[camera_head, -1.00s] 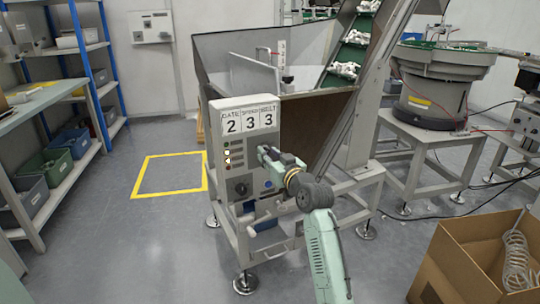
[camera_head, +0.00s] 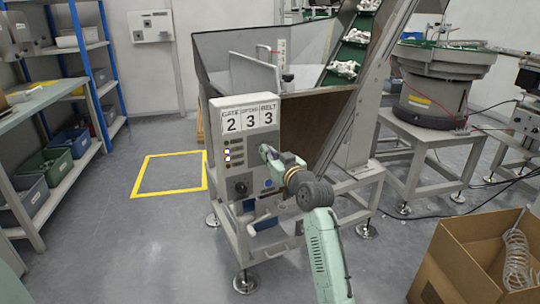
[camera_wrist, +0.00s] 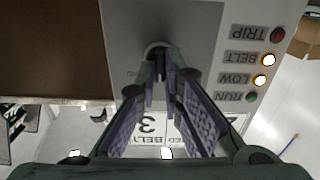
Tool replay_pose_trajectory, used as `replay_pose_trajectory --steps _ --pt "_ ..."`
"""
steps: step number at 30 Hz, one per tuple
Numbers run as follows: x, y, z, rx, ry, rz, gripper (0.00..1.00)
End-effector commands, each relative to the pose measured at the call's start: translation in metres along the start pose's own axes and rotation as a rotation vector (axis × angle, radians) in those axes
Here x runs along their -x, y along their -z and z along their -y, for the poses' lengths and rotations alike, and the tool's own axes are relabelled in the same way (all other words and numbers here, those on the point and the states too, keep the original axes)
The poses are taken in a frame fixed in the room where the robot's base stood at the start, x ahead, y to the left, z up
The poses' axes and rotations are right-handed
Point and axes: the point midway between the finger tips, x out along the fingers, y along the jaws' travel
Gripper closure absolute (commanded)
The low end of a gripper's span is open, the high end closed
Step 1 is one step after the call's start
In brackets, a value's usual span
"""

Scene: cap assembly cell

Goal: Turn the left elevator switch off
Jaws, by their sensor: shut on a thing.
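The control panel (camera_head: 238,165) is a light grey box on the front of the hopper machine, with a plate reading 2, 3, 3 on top. My gripper (camera_head: 266,152) reaches its upper right face. In the wrist view, my gripper (camera_wrist: 160,78) has its fingertips closed around the dark lever of a round switch (camera_wrist: 157,47) on the panel. The fingers hide most of the lever, so its exact angle is unclear. Lamps marked TRIP, BELT, LOW and RUN sit in a column; the BELT lamp (camera_wrist: 268,60) and LOW lamp (camera_wrist: 260,80) glow brightly.
A dark knob (camera_head: 241,188) and a blue button sit lower on the panel. The hopper (camera_head: 235,70) and sloping elevator (camera_head: 350,60) rise behind it. A cardboard box (camera_head: 455,265) stands at the front right. The floor left of the machine is clear.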

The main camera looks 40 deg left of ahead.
Motion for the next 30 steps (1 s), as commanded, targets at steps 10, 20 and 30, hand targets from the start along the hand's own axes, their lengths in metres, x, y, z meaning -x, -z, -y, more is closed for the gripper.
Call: replay_pose_trajectory --steps 10,20,30 --pt "0.0003 -0.0054 0.0006 0.209 -0.001 -0.002 1.0" --pt "0.0002 -0.0049 0.0023 0.49 0.0 0.0 1.0" --pt "0.0001 -0.0034 0.0032 0.697 0.0 0.0 1.0"
